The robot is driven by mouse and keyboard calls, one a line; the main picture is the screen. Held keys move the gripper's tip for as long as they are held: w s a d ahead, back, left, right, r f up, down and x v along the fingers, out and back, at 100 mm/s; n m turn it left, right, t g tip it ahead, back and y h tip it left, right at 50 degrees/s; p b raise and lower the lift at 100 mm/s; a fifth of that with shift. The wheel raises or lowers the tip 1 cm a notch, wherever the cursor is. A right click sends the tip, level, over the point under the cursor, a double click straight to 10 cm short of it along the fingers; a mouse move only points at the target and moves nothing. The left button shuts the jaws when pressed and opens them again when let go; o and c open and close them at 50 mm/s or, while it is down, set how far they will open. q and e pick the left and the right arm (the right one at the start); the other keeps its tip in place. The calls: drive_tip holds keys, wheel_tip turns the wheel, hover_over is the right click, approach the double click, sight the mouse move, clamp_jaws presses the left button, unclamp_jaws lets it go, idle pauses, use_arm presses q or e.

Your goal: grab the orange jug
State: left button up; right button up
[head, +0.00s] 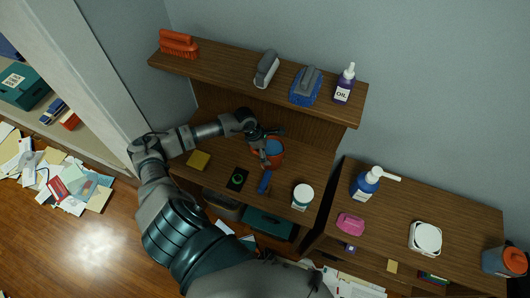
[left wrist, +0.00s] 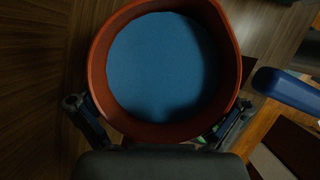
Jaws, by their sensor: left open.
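The orange jug (head: 275,157) stands on the brown wooden desk, below the wall shelf. It is a round open-topped vessel with an orange-red wall and a blue inside. My left gripper (head: 267,146) is over it and hides part of its rim. In the left wrist view the jug (left wrist: 97,68) fills the upper middle, seen from above. The open fingers of my left gripper (left wrist: 158,108) lie on its left and right sides, near the wall. I cannot tell whether they touch it. My right gripper is not in view.
A blue object (head: 264,182) lies just in front of the jug, a white jar (head: 302,196) to its right. A yellow sponge (head: 198,160) and a dark card (head: 237,179) are to the left. The wall shelf (head: 220,78) with brushes overhangs behind.

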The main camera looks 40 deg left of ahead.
use_arm(q)
drive_tip(key=shift+d+r, duration=0.25)
drive_tip(key=shift+d, duration=0.4)
drive_tip(key=shift+c, duration=0.5)
drive_tip(key=shift+d, duration=0.15)
drive_tip(key=c, duration=1.2)
drive_tip(key=shift+a, duration=0.3)
drive_tip(key=shift+c, duration=1.1)
drive_tip(key=shift+s+a+f, duration=0.15)
drive_tip(key=shift+s+a, duration=0.05)
drive_tip(key=shift+a, duration=0.15)
